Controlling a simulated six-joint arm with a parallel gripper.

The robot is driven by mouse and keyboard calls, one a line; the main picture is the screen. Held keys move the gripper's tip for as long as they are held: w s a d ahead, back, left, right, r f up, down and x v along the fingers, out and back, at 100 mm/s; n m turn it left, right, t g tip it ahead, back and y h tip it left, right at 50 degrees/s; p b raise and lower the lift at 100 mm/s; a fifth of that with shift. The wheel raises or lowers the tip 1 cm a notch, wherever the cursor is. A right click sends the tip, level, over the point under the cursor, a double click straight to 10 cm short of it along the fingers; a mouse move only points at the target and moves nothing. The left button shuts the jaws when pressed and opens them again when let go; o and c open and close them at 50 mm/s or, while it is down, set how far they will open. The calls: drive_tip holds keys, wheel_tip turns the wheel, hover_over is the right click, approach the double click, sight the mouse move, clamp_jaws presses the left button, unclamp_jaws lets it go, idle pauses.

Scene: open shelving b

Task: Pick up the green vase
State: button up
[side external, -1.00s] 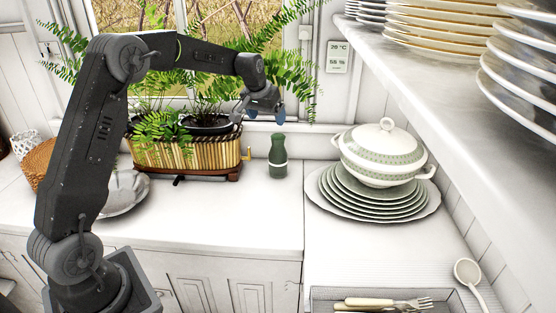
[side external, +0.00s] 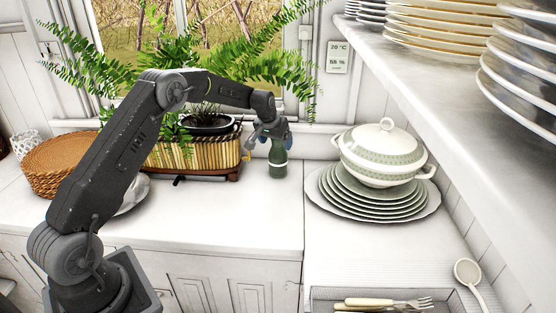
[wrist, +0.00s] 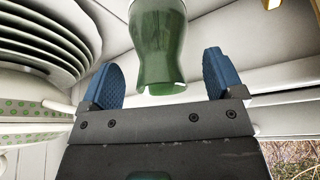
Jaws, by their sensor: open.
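The green vase (side external: 278,160) stands upright on the white counter, with a pale band around its lower part. My gripper (side external: 270,134) is at the vase's top in the side view, partly covering its neck. In the wrist view, the vase (wrist: 160,50) shows between and beyond the two blue fingertips of my gripper (wrist: 162,78). The fingers are open, with a visible gap on each side of the vase's mouth. The vase's base is out of the wrist view.
A bamboo planter (side external: 195,155) with ferns stands just left of the vase. To the right are stacked plates (side external: 335,195) under a lidded tureen (side external: 385,155). A shelf (side external: 455,75) of plates overhangs the right side. The counter in front of the vase is clear.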

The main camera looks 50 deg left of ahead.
drive_tip(key=shift+x, duration=1.2)
drive_tip(key=shift+c, duration=0.5)
drive_tip(key=c, duration=1.3)
